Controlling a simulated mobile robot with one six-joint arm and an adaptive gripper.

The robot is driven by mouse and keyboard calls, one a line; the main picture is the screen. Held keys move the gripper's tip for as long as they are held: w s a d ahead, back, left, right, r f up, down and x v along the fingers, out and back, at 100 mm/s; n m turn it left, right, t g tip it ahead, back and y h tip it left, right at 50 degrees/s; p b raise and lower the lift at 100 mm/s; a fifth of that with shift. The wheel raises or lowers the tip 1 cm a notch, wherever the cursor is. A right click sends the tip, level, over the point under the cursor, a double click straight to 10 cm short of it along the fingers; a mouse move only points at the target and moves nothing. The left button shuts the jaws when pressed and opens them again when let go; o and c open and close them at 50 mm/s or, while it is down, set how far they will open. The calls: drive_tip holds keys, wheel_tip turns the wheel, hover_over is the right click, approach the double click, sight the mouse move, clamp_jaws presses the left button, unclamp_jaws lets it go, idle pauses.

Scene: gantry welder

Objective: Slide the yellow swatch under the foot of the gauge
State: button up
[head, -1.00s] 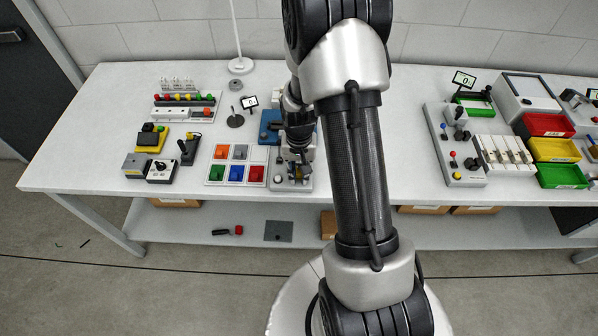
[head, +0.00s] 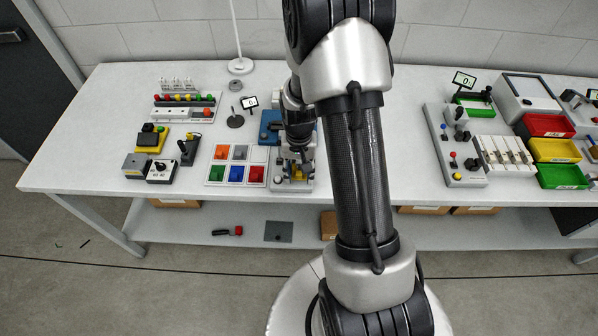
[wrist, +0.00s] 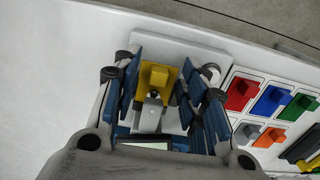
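The yellow swatch (wrist: 155,78), a flat plate with a square raised knob, lies on the pale base of the gauge (wrist: 210,40) in the wrist view. The gauge's grey part with a small dark tip (wrist: 153,95) reaches over the swatch's near edge; whether it touches the plate I cannot tell. My gripper (wrist: 158,85) is open, its blue-padded fingers on either side of the swatch and apart from its knob. In the head view, my gripper (head: 297,163) is over the gauge base, and only a bit of yellow shows; my arm hides much of the gauge.
A white swatch board with orange, grey, blue, green and red swatches (head: 256,175) lies just left of the gauge. The table is clear at the front left.

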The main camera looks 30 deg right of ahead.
wheel_tip(320, 180, up, 11)
drive_tip(key=shift+r, duration=0.2)
idle(0.5)
